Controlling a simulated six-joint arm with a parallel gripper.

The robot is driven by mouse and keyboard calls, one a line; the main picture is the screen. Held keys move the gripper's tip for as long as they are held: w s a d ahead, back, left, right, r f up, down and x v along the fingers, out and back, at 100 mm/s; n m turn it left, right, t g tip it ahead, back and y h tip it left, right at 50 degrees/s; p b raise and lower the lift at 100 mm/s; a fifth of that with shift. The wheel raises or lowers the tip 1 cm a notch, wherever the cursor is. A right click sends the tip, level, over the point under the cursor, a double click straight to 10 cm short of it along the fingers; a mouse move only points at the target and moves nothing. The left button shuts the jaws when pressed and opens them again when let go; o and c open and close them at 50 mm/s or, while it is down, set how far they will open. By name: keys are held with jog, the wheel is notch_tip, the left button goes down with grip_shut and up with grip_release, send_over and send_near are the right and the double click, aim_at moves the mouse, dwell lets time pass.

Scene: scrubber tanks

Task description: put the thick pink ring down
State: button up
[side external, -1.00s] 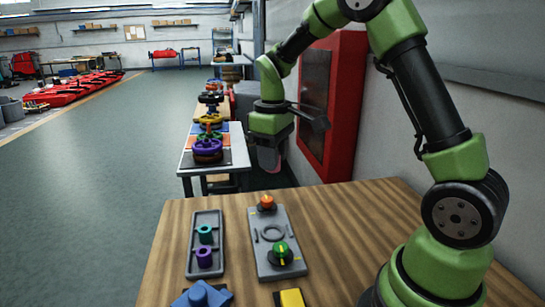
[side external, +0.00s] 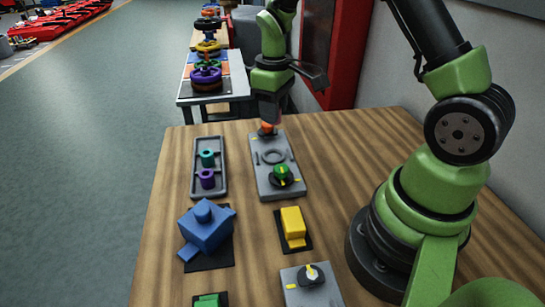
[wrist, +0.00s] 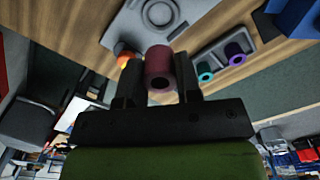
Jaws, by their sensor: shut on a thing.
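In the side view my gripper (side external: 267,108) points down at the far end of the grey panel (side external: 262,170), above or just behind the orange knob. Its fingers mostly hide the ring there. The grey tray (side external: 223,190) stands left of the panel. It holds a teal ring (side external: 207,158) and a purple ring (side external: 207,179); both also show in the wrist view.
The grey panel carries the orange knob (side external: 266,130) and a green knob (side external: 282,175). Nearer are a blue block (side external: 205,230), a yellow block (side external: 293,225) and another grey plate with a dial (side external: 311,275). Bare wood (side external: 360,150) lies right of the panel.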

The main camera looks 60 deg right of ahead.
aim_at(273, 157)
jog(key=shift+f, duration=4.8)
jog(key=shift+f, duration=0.2)
jog(key=o, duration=1.1)
jog(key=shift+c, duration=0.2)
